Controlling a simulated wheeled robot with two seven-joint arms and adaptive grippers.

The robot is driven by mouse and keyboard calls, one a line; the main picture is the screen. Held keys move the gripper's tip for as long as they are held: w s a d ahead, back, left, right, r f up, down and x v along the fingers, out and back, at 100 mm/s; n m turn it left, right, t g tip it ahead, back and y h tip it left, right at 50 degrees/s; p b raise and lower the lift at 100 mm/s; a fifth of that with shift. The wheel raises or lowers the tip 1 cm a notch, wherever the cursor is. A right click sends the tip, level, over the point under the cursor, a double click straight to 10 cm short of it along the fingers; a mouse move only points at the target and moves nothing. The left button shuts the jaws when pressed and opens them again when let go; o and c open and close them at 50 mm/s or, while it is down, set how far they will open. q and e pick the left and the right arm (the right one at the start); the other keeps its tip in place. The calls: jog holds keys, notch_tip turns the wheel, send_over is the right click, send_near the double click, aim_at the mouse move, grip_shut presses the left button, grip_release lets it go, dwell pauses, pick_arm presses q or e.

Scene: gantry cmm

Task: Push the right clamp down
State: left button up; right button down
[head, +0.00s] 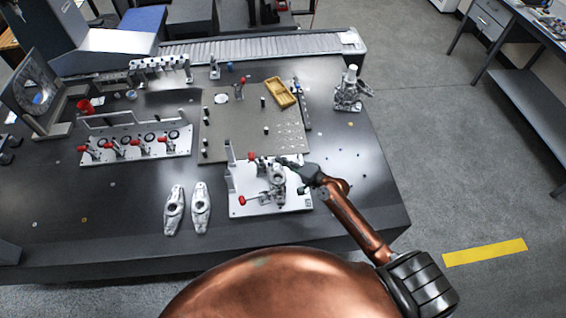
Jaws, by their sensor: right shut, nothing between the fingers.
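A light fixture plate (295,203) sits near the front of the dark table and holds a grey metal part (277,176). Two red-tipped clamp handles show on it: the far one (251,156) has its tip near the plate's back left, and the near one (243,200) points left, low over the plate. I cannot tell for sure which is the right clamp. My right gripper (284,162) reaches in from the right, shut and empty, at the back of the plate, close to the far clamp. Contact is hard to tell. My left gripper is not in view.
Two loose grey metal parts (200,208) lie left of the plate. A rack with several red-handled clamps (137,147) stands further left. Behind is a grey perforated plate (236,135) with a yellow tray (279,92). The table's front right is bare.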

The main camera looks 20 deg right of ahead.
jog(key=w+a+f, duration=0.2)
jog(key=w+a, duration=0.4)
jog(key=shift+w+a+f+p, duration=0.15)
jog(key=shift+a+f+p, duration=0.05)
jog(key=shift+p, duration=0.25)
